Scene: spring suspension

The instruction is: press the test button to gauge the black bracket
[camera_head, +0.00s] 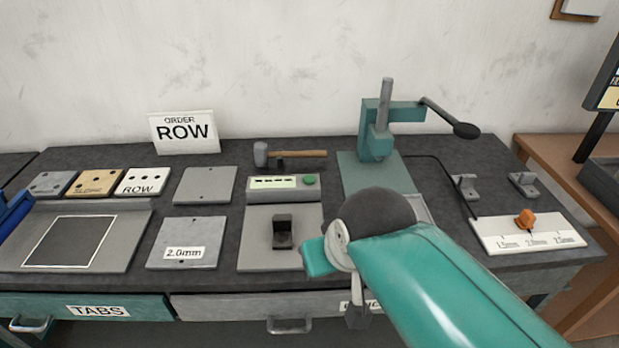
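The black bracket (283,233) stands on the grey plate of the gauge (257,255), left of my arm. Behind it is the gauge's box with a pale display (273,183) and a round green test button (310,180) at its right end. The marks on the display are too small to read. My teal arm reaches in from the lower right. Only a small dark part of what may be my gripper (357,315) shows below the arm's joint, in front of the bench edge. Its fingers cannot be made out.
A green lever press (379,130) stands behind my arm. A hammer (290,153) lies behind the gauge. A white board with an orange knob (525,219) and two grey brackets (466,187) are at right. A plate marked 2.0mm (183,252) lies left.

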